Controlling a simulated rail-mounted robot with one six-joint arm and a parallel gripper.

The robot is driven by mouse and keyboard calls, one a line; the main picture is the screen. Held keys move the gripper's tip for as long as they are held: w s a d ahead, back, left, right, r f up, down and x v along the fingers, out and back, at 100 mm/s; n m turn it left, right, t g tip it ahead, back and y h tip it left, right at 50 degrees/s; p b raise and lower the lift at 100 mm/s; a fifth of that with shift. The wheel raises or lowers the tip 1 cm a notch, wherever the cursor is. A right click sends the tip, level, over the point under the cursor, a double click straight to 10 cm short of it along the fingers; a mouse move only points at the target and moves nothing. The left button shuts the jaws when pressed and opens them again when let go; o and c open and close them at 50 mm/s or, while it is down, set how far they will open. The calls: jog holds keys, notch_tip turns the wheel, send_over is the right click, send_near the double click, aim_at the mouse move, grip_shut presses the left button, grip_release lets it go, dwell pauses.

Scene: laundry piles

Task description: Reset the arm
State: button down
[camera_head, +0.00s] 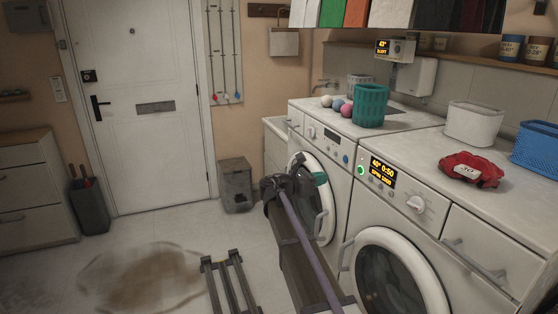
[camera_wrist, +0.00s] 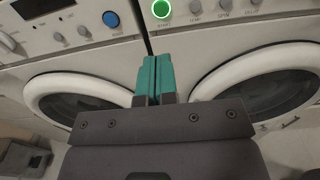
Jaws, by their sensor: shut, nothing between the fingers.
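My arm reaches forward in the head view, in front of the washing machines. My gripper (camera_head: 319,178) has teal fingertips and is beside the front of the far machine (camera_head: 331,158). In the wrist view, the two teal fingers of the gripper (camera_wrist: 154,78) are pressed together with nothing between them. They point at the gap between the two machines, just below the panel with a lit green button (camera_wrist: 161,9) and a blue button (camera_wrist: 110,18). I cannot tell whether the fingertips touch the machines.
A red cloth (camera_head: 470,168), a white basket (camera_head: 474,124) and a blue basket (camera_head: 537,148) are on the near machine's top (camera_head: 425,150). A teal basket (camera_head: 370,106) and several balls (camera_head: 337,103) are on the far one. A grey bin (camera_head: 235,185) stands near the door (camera_head: 140,105).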

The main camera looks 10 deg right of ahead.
jog(key=s+a+f+m+g+y+p, duration=0.1)
jog(key=s+a+f+m+g+y, duration=0.15)
jog(key=s+f+m+y, duration=0.6)
jog(key=s+a+f+m+y+p, duration=0.1)
jog(key=s+a+m+y+p, duration=0.1)
jog(key=s+a+m+y, duration=0.2)
jog(key=s+a+f+m+y+p, duration=0.2)
jog(key=s+a+m+y, duration=0.3)
jog(key=s+a, duration=0.5)
jog(key=s+m, duration=0.2)
jog(key=s, duration=0.7)
jog(key=shift+f, duration=0.3)
jog(key=shift+w, duration=0.1)
